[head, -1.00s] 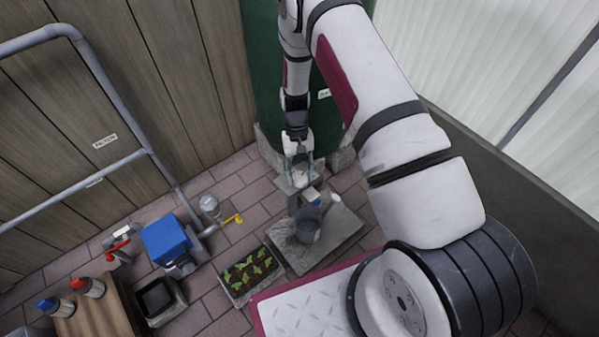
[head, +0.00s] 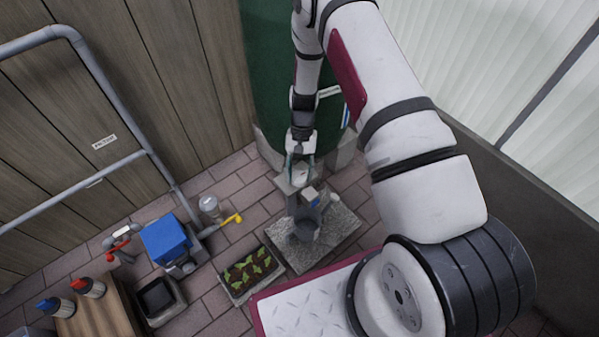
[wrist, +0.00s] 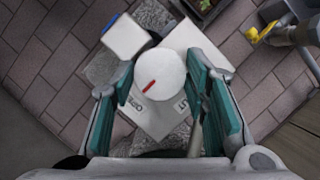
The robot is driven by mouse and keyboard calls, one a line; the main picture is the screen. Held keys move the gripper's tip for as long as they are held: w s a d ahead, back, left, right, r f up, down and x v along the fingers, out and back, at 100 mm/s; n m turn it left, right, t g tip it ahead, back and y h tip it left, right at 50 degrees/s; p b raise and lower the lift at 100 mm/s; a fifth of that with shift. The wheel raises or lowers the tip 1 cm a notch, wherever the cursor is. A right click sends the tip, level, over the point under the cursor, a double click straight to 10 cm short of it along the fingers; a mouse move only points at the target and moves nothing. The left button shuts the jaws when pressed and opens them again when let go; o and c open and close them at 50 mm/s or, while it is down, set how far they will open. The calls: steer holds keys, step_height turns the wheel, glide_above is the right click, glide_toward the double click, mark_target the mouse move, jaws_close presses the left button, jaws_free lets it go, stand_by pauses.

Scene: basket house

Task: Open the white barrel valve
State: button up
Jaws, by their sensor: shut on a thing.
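The white round valve knob (wrist: 160,72) with a red pointer line sits between the teal fingers of my gripper (wrist: 162,88) in the wrist view. The fingers close on opposite sides of it. The red line slants, its lower end towards the lower left. A pale plate (wrist: 158,118) with partly covered lettering lies under the knob. In the head view, my gripper (head: 300,164) points down at the valve in front of the green barrel (head: 268,90). The fingers and arm hide part of the valve there.
A planter of seedlings (head: 233,284), a blue-topped box (head: 166,240) and a yellow-handled tap (head: 232,219) stand to the left. A grey stone slab (head: 338,236) lies below the valve. Wooden wall panels stand behind, left.

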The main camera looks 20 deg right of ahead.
mark_target(299, 175)
steer(key=o, duration=1.1)
steer(key=shift+r, duration=0.1)
step_height(299, 175, up, 10)
steer(key=shift+f, duration=0.15)
